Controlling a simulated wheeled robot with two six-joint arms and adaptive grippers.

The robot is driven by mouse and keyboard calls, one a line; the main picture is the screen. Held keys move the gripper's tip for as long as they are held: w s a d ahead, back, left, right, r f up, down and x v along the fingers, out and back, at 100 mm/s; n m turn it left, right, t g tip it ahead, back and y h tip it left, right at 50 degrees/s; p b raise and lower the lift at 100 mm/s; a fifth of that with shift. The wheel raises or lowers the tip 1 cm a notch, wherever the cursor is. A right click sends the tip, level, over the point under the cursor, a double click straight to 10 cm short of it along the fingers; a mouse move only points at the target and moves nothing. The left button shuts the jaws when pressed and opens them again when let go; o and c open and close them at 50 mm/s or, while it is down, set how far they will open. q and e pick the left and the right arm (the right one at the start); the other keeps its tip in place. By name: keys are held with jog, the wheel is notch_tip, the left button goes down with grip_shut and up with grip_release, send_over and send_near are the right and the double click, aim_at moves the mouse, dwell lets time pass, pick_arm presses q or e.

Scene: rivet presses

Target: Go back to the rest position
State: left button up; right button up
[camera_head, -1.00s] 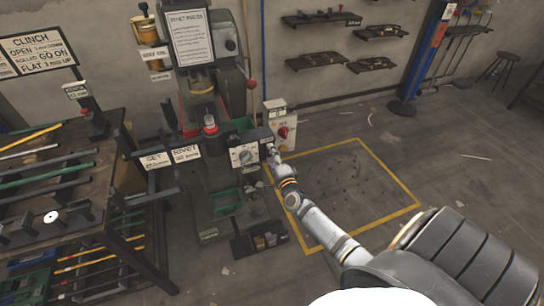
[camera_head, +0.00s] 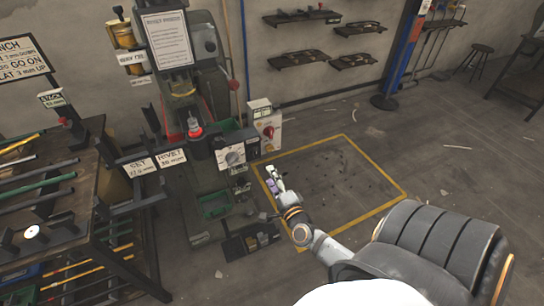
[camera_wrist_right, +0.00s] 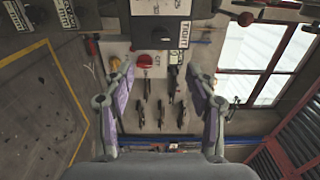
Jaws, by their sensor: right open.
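My right gripper (camera_head: 273,180) is open and empty in the head view, in front of the rivet press and to the right of its dial box (camera_head: 231,155). In the right wrist view my right gripper (camera_wrist_right: 160,85) shows two purple-grey fingers spread wide with nothing between them. The rivet press (camera_head: 185,75) stands against the wall with a sheet of text on its front. My left gripper is not in view.
A rack table (camera_head: 80,190) with bars stands at the left. SET and RIVET signs (camera_head: 155,163) stick out by the press. A small dark tray (camera_head: 250,240) lies at the press's foot. A yellow-lined floor area (camera_head: 345,185) is clear of objects. Shelves (camera_head: 325,35) hang on the wall.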

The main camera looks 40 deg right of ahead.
jog(key=s+a+f+n+g+y+p, duration=0.1)
jog(key=s+f+n+g+p, duration=0.25)
jog(key=f, duration=0.55)
jog(key=s+a+f+n+g+y, duration=0.1)
jog(key=s+f+n+g, duration=0.1)
jog(key=s+f+n, duration=0.55)
jog(key=s+a+f+n+g+y+p, duration=0.1)
jog(key=s+f+n+g, duration=0.15)
jog(key=f, duration=0.85)
jog(key=s+a+f+n+g+p, duration=0.1)
jog(key=s+f+n+g, duration=0.3)
jog(key=s, duration=0.8)
jog(key=s+a+f+n+g+p, duration=0.1)
jog(key=s+a+f+n+g, duration=0.1)
jog(key=s+f, duration=0.4)
jog(key=s+n+g, duration=0.1)
jog(key=s+g, duration=0.1)
jog(key=s, duration=0.3)
jog(key=shift+s+a+f+n, duration=0.25)
jog(key=shift+s+n, duration=0.1)
